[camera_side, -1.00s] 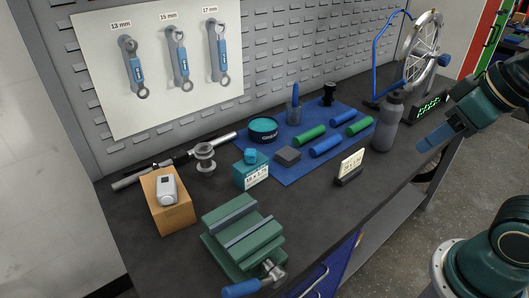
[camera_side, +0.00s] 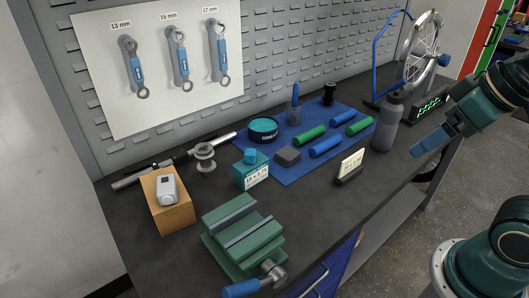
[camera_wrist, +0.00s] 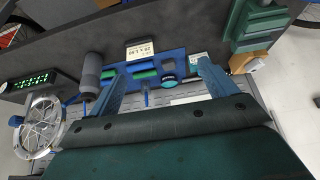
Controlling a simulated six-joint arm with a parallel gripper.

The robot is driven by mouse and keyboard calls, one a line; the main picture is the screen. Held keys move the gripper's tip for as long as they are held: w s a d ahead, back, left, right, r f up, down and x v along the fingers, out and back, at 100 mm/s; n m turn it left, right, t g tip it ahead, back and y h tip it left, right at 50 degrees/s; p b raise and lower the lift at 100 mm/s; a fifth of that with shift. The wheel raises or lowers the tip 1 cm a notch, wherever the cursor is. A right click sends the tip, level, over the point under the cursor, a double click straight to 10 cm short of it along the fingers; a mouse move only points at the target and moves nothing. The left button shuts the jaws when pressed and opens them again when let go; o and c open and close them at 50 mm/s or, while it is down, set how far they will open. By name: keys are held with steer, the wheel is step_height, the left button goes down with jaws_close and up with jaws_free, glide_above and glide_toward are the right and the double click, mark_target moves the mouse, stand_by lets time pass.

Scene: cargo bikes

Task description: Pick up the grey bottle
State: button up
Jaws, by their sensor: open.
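The grey bottle (camera_side: 387,126) stands upright on the dark bench, by the right end of the blue mat. In the wrist view the bottle (camera_wrist: 91,74) lies left of the left finger, outside the space between the fingers. My gripper (camera_side: 418,152) is open and empty, to the right of the bottle in the side view and apart from it. In the wrist view my gripper (camera_wrist: 161,68) shows two blue fingers spread wide. Nothing hides the bottle's body in the side view.
The blue mat (camera_side: 292,170) holds green and blue grips and a round tin (camera_side: 263,130). A small sign (camera_side: 350,166) stands left of the bottle. A wheel stand (camera_side: 385,52) and a green-digit display (camera_side: 431,106) are behind it. A vise (camera_side: 243,235) sits at the front.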

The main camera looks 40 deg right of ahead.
steer(key=w+d+r+m+g, duration=0.3)
steer(key=w+d+r+m, duration=0.3)
steer(key=w+d+m, duration=0.55)
steer(key=m+g, duration=0.3)
steer(key=m, duration=0.3)
glide_toward(396, 95)
steer(key=shift+s+a+f, duration=0.1)
steer(key=shift+s+f, duration=0.05)
steer(key=shift+f, duration=3.35)
steer(key=shift+f, duration=0.1)
